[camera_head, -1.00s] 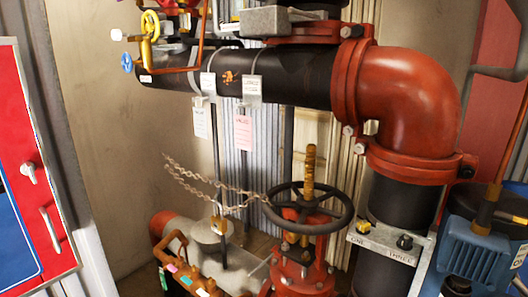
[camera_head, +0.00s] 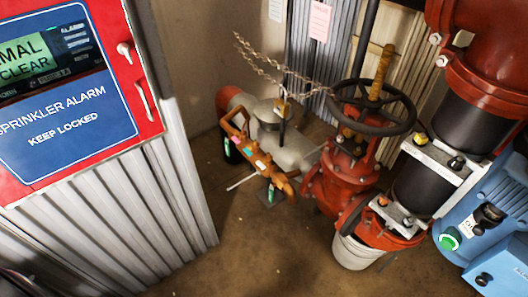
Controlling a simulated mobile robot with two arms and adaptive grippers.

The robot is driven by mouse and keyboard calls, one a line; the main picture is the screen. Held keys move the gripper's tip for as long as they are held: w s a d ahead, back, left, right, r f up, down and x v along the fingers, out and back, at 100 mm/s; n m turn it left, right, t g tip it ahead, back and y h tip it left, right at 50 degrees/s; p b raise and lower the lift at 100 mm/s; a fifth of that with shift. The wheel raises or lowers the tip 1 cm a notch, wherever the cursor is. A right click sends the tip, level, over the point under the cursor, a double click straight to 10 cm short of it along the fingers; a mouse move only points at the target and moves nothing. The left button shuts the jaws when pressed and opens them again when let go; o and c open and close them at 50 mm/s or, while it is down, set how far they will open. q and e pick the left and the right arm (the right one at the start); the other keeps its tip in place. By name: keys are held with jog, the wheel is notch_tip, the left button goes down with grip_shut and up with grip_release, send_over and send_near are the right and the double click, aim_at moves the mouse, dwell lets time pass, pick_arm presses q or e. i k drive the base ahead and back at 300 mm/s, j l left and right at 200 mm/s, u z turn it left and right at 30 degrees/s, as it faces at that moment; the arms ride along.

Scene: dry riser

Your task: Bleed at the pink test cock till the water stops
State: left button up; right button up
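An orange-brown pipe assembly (camera_head: 279,182) with small coloured tags sits low behind the red valve, beside a grey pipe body (camera_head: 291,149). A chain (camera_head: 268,69) runs towards the handwheel. Neither of my grippers is in view. No flowing water can be made out.
A red alarm cabinet (camera_head: 143,62) with a blue panel fills the left, above corrugated metal (camera_head: 120,210). A white bucket (camera_head: 352,253) stands under the red pipework. Blue equipment (camera_head: 505,215) is at the right. The brown floor (camera_head: 270,260) in front is clear.

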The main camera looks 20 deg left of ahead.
aim_at(236, 140)
jog(key=i+j+u, duration=0.1)
jog(key=i+u, duration=0.5)
jog(key=u, duration=0.15)
jog(key=j, duration=0.05)
